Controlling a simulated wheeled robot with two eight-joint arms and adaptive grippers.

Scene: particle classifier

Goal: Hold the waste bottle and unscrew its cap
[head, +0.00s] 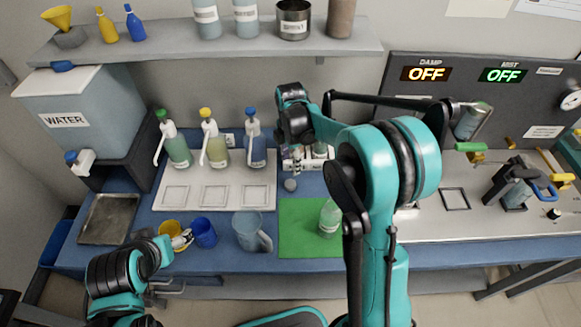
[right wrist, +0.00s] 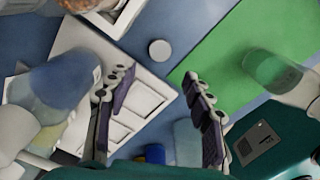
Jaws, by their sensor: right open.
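A translucent pale green bottle (head: 330,217), likely the waste bottle, stands on the green mat (head: 297,240). In the right wrist view this bottle (right wrist: 272,70) is at the right edge; its top is unclear. My right gripper (right wrist: 158,80) is open and empty, above the bench near the disc and apart from the bottle. My left gripper (head: 181,240) is low at the left by the yellow cup; its jaws are unclear.
A white tray (head: 258,196) with several pump bottles stands left of the disc. A blue cup (head: 204,232) and a clear jug (head: 248,231) stand left of the mat. The mat's left part is clear.

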